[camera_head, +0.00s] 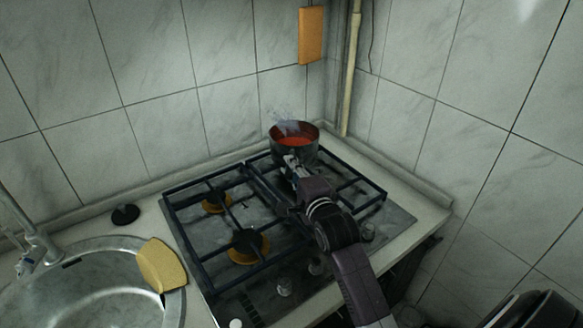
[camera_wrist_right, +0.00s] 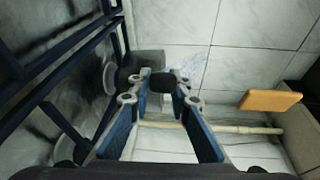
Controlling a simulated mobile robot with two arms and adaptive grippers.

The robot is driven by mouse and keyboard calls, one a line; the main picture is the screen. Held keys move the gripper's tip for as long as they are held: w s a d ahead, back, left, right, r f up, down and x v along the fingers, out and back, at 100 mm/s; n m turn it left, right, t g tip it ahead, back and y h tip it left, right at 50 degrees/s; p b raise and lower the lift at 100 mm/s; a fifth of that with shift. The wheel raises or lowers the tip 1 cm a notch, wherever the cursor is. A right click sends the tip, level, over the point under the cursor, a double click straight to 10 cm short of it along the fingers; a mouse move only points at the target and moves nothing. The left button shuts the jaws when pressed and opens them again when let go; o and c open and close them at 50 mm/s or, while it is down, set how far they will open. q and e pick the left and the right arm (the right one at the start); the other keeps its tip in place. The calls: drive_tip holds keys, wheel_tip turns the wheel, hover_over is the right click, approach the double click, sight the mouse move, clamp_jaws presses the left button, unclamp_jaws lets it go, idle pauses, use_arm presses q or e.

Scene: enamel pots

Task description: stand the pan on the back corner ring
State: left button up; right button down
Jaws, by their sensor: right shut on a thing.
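The pan (camera_head: 306,149) is a dark round pot with a red inside, and pale steam rises from it. It is at the back corner of the hob (camera_head: 400,222), over the back corner ring, which it hides. It looks upright; I cannot tell whether it touches the grate. My right gripper (camera_head: 291,164) reaches to its near side and is shut on it. In the right wrist view my gripper (camera_wrist_right: 165,84) has a small dark piece between its fingertips; the grip itself is hard to make out. My left gripper is not in view.
A black grate (camera_head: 188,238) covers the hob, with orange-brown burners (camera_head: 248,246) at left. Tiled walls close off the back and right. A pale pipe (camera_head: 349,75) and orange board (camera_head: 312,35) are behind the pan.

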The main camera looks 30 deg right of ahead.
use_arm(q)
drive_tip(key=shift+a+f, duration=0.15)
use_arm(e)
drive_tip(key=c, duration=1.7)
unclamp_jaws()
drive_tip(key=shift+c, duration=0.2)
drive_tip(key=shift+s+f, duration=0.2)
drive_tip(key=shift+f, duration=0.3)
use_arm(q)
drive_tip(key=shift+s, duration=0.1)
use_arm(e)
drive_tip(key=v, duration=1.2)
drive_tip(key=shift+r, duration=0.35)
